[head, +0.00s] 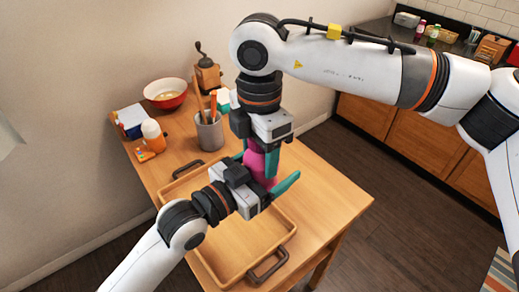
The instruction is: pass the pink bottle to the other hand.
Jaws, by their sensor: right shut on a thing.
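The pink bottle (255,161) is held above the wooden tray, below my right gripper. My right gripper (263,168) comes down from above and is shut on the upper part of the bottle, with a teal finger along its right side. My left gripper (267,170) comes in from the lower left. Its teal fingers are spread apart, with the lower bottle between them, and it looks open. The grippers hide parts of the bottle, and I cannot tell whether a left finger touches it.
The wooden tray (225,268) with dark handles lies on the wooden table (325,205). The table's right side is clear.

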